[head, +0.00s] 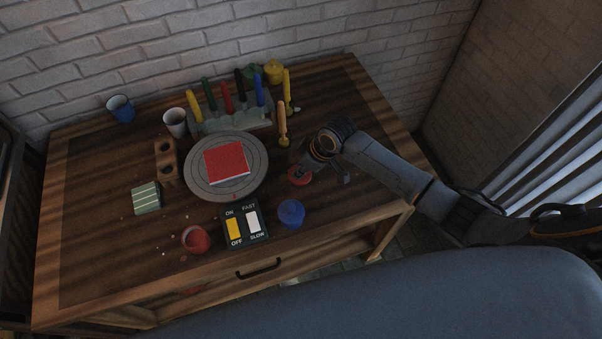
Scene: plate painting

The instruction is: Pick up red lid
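The red lid (299,177) is a small round disc on the table, right of the turntable. My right gripper (325,175) is low over the table at the lid's right side. Its fingers look spread, one over the lid's edge and the other further right; the lid is partly hidden, and I cannot tell whether they touch. A red pot (195,240) stands near the table's front edge, left of the switch box. My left gripper is not in view.
A turntable (195,190) carries a red square plate (227,163). A blue pot (291,213) and a switch box (244,224) stand in front. A brush rack (235,122) with several coloured tools and two cups (121,109) stand behind. A sponge (146,198) lies left.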

